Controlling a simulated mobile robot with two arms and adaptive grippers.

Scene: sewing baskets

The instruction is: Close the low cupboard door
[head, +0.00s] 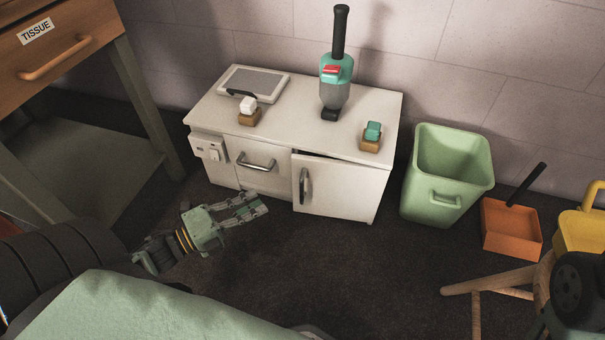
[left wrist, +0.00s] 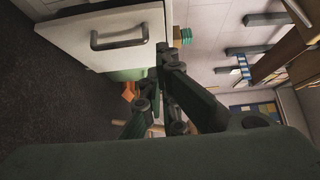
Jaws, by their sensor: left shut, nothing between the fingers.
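The low white cupboard (head: 345,105) stands against the wall in the head view. Its door (head: 338,190) at the front right has a vertical metal handle (head: 304,186). The door stands slightly ajar, with a dark gap along its top edge. My left gripper (head: 262,204) is shut and empty, low over the floor in front of the cupboard, left of the door and apart from it. In the left wrist view, a white front with a metal handle (left wrist: 118,38) lies beyond the shut fingers (left wrist: 160,76). My right gripper is not in view.
A vacuum (head: 337,80), a grey tray (head: 253,83) and two small blocks on wooden bases stand on the cupboard top. A green bin (head: 448,185), an orange dustpan (head: 511,228) and a wooden stool (head: 490,281) are to the right. The dark floor in front is clear.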

